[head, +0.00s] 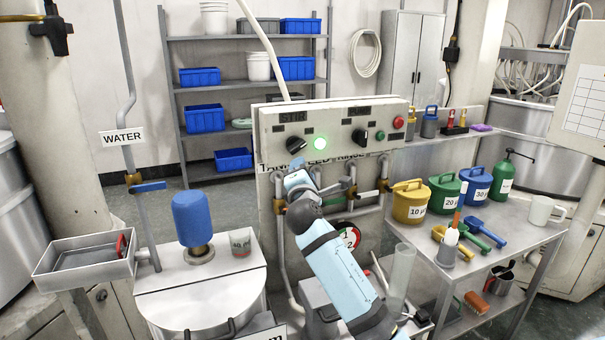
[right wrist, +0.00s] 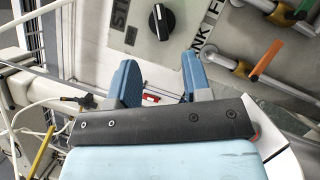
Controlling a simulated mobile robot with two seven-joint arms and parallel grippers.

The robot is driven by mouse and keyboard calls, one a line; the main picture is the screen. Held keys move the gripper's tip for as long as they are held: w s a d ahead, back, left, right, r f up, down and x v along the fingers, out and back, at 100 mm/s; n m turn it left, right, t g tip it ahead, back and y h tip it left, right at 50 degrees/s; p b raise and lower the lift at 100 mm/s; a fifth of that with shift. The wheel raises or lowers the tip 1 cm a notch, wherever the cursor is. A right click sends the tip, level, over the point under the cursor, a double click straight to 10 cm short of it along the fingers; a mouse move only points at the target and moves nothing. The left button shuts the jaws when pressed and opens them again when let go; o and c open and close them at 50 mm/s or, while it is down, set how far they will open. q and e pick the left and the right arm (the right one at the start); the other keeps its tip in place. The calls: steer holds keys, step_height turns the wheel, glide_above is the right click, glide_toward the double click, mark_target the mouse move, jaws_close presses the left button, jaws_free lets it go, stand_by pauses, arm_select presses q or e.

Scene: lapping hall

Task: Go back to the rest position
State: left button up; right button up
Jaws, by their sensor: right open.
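My right arm comes in from the bottom of the head view, and its gripper (head: 300,172) is just below the STIR knob (head: 296,145) on the grey control panel (head: 340,118). In the right wrist view the blue fingers of this gripper (right wrist: 160,78) stand apart with nothing held between them. The black knob (right wrist: 162,20) shows beyond the fingertips, apart from them. My left gripper is not in view.
Pipes and valves with orange (right wrist: 266,60) and green handles are close right of the gripper in the wrist view. A side table (head: 490,262) with coloured pots stands right. A tank with a blue motor (head: 190,218) and a grey tray (head: 82,262) stand left.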

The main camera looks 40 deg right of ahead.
stand_by(0.4)
steer(key=s+a+f+m+g+y+p, duration=0.15)
steer(key=s+a+f+y, duration=0.35)
steer(key=f, duration=0.6)
steer(key=s+a+f+m+g+y+p, duration=0.1)
steer(key=s+a+f+m+y+p, duration=0.15)
steer(key=s+a+f, duration=0.55)
steer(key=s+a+f+m+g+y+p, duration=0.1)
steer(key=s+a+f+m+y, duration=0.1)
steer(key=s, duration=0.6)
steer(key=s+a+f+m+g+y+p, duration=0.1)
steer(key=s+a+f+m+y+p, duration=0.1)
steer(key=s+a+f+m, duration=0.2)
steer(key=s+a+f+m+g+y+p, duration=0.1)
steer(key=s+a+f+m+y+p, duration=0.1)
steer(key=s+a+f, duration=0.3)
steer(key=s+f+m, duration=0.1)
steer(key=s+f, duration=0.2)
steer(key=s, duration=0.4)
steer(key=shift+s+f+m+y, duration=0.15)
steer(key=shift+s+m+y, duration=0.05)
steer(key=shift+m+y, duration=0.2)
